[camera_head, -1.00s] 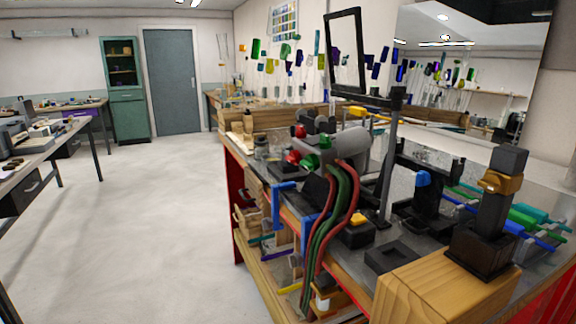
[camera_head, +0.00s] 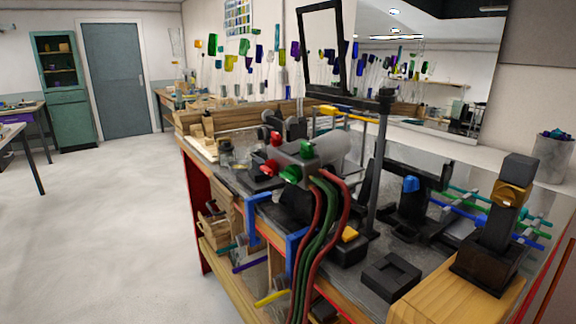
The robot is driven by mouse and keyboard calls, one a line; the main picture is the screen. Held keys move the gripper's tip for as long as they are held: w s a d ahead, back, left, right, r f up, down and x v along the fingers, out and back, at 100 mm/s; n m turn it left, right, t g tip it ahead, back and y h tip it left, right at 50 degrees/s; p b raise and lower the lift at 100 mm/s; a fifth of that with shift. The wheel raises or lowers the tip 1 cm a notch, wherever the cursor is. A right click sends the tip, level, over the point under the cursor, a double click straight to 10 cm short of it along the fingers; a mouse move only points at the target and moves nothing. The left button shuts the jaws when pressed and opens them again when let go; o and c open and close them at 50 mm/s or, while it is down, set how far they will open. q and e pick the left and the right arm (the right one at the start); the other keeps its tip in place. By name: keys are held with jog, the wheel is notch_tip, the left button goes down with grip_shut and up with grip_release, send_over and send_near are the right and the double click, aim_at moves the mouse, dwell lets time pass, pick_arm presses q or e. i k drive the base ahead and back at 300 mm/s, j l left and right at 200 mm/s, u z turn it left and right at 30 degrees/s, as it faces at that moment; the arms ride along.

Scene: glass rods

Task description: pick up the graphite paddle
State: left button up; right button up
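I cannot pick out the graphite paddle for sure. Several dark tools and blocks lie on the workbench (camera_head: 240,181), including a flat black block with a square recess (camera_head: 390,276) near the front edge. Small dark items beside the torch (camera_head: 320,150) are too small to tell apart. Neither of my grippers is in view.
Red and green hoses (camera_head: 326,235) hang over the bench's front edge, near blue brackets (camera_head: 257,222). A tall black post with a frame (camera_head: 380,150) rises mid-bench. A wooden block (camera_head: 450,297) bears a dark stand at right. Floor at left (camera_head: 100,220) is clear.

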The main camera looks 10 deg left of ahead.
aim_at(257, 175)
jog(key=i+j+z, duration=0.15)
jog(key=j+z, duration=0.25)
jog(key=i+j+z, duration=0.1)
jog(key=j+z, duration=0.25)
